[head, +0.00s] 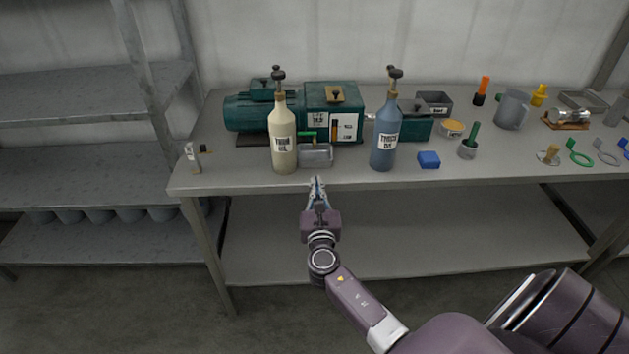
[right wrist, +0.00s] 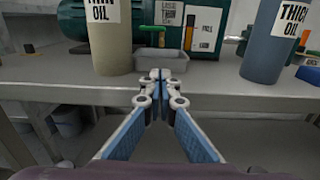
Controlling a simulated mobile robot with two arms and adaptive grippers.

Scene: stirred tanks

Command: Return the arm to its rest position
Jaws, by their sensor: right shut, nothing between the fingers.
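My right arm reaches in from the lower right of the head view. Its gripper (head: 317,182) is at the front edge of the grey workbench (head: 350,178), in front of a small metal tray (head: 316,161). In the right wrist view the right gripper (right wrist: 160,75) has its fingertips together with nothing between them. The tray (right wrist: 160,65) is just beyond the tips there. A cream thin oil bottle (head: 284,140) stands left of the tray, and a blue thick oil bottle (head: 385,138) stands right of it. My left gripper is not in view.
A green pump unit (head: 335,97) stands behind the bottles. A blue block (head: 429,159), a grey jug (head: 512,110) and several small tools lie to the right. Grey shelving (head: 80,165) stands at the left. The bench's lower shelf (head: 430,235) looks bare.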

